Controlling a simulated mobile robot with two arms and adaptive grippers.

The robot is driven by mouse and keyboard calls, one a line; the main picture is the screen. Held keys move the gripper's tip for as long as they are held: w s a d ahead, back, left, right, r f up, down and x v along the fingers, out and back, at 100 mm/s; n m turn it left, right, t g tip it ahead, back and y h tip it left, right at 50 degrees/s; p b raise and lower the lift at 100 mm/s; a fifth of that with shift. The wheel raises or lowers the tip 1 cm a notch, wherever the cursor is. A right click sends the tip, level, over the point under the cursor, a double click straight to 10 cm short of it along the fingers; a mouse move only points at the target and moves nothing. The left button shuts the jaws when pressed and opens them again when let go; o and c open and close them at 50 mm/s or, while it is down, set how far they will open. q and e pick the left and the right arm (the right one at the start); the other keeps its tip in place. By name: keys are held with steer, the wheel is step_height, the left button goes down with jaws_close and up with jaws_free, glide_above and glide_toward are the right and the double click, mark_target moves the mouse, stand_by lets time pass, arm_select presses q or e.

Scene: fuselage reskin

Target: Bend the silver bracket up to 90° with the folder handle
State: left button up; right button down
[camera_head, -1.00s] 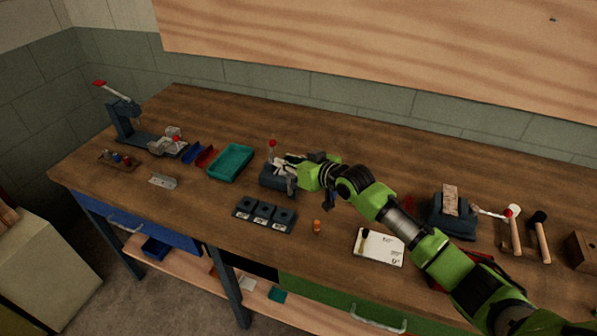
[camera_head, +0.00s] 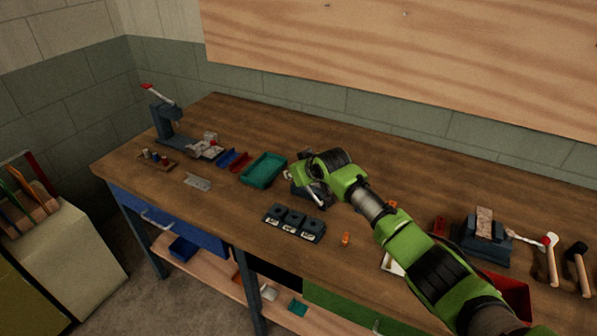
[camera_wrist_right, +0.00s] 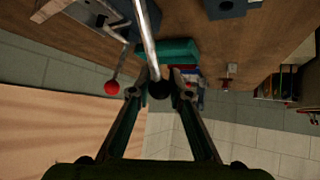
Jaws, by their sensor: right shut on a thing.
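My right gripper (camera_wrist_right: 158,86) is shut on the dark ball knob of the folder handle (camera_wrist_right: 146,38), a silver rod rising from the top of the wrist view. The dark folder (camera_head: 318,196) stands mid-bench in the head view, largely covered by my right arm. Silver metal pieces (camera_wrist_right: 88,14) show at the folder in the wrist view's top left; I cannot tell which is the bracket or its bend angle. A red-knobbed lever (camera_wrist_right: 112,87) stands beside the held handle, apart from my fingers. My left gripper is not in view.
A teal tray (camera_head: 264,170) lies left of the folder, and a row of dark blocks (camera_head: 294,223) in front. A separate silver perforated piece (camera_head: 197,182) lies farther left. A lever press (camera_head: 172,125) stands at the back left; a dark vise-like tool (camera_head: 486,241) stands right.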

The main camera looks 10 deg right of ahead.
steer(key=shift+s+a+f, duration=0.1)
steer(key=shift+a+f, duration=0.3)
steer(key=shift+f, duration=0.15)
steer(key=c, duration=1.9)
jaws_free()
steer(key=shift+r, duration=0.15)
steer(key=shift+r, duration=0.1)
steer(key=shift+s+d+r, duration=0.3)
steer(key=shift+s+r, duration=0.05)
steer(key=shift+r, duration=0.1)
steer(key=v, duration=1)
steer(key=shift+s+r, duration=0.15)
steer(key=shift+s, duration=0.15)
